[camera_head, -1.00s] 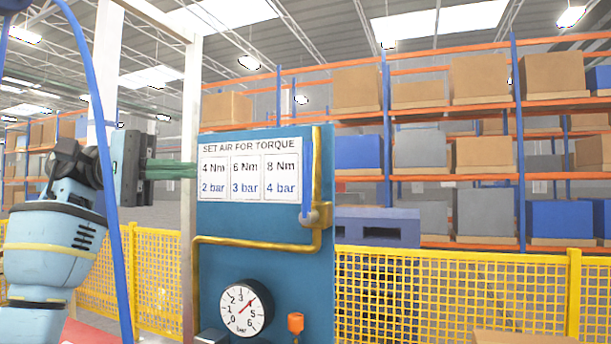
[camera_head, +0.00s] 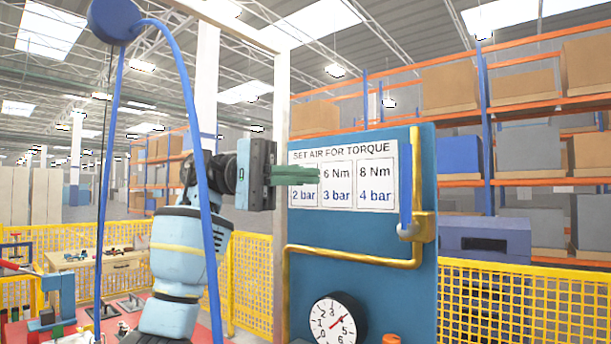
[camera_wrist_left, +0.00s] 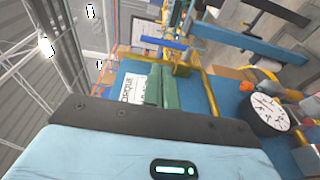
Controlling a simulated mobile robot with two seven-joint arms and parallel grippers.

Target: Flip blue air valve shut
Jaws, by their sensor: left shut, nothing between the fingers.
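The blue air valve lever (camera_head: 405,185) stands upright at the right side of the blue panel (camera_head: 350,275), its grey pivot at the lower end on the yellow pipe (camera_head: 350,257). In the left wrist view, a blue bar (camera_wrist_left: 164,43) that looks like the lever lies beyond the fingers. My left gripper (camera_head: 308,176) is shut and empty, its green fingers pointing right, left of the lever and apart from it. The fingers cover part of the torque sign (camera_head: 345,148). They also show in the left wrist view (camera_wrist_left: 162,80). My right gripper is not in view.
A round pressure gauge (camera_head: 335,322) sits low on the panel, with an orange knob (camera_head: 391,340) to its right. A blue hose (camera_head: 187,80) hangs in front of my left arm. Yellow mesh fence (camera_head: 520,300) and shelving with boxes stand behind.

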